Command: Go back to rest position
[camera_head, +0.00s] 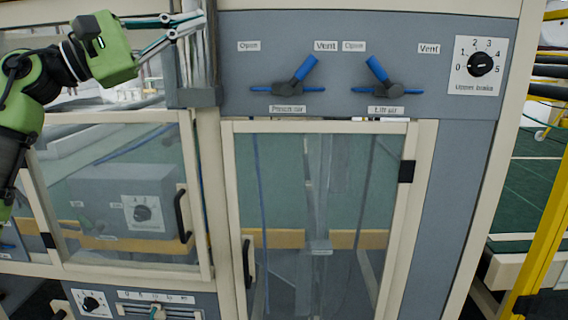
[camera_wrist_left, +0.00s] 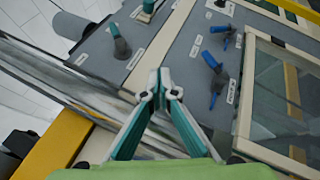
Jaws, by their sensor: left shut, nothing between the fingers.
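My left gripper (camera_head: 200,22) is at the top left of the head view, in front of the vertical pipes beside the grey panel. Its arm comes in from the left. In the left wrist view the fingertips of the left gripper (camera_wrist_left: 161,90) meet, shut and empty. The blue-handled valves show to the right of the gripper, apart from it: the left valve (camera_head: 300,74) and the right valve (camera_head: 379,72) in the head view. My right gripper is not in view.
The grey panel (camera_head: 420,85) carries a black dial (camera_head: 481,64) at its right. Below is a closed glass door (camera_head: 315,190) with a pale frame. Another glazed door (camera_head: 120,190) is at the left. A yellow rail (camera_head: 550,235) stands at the far right.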

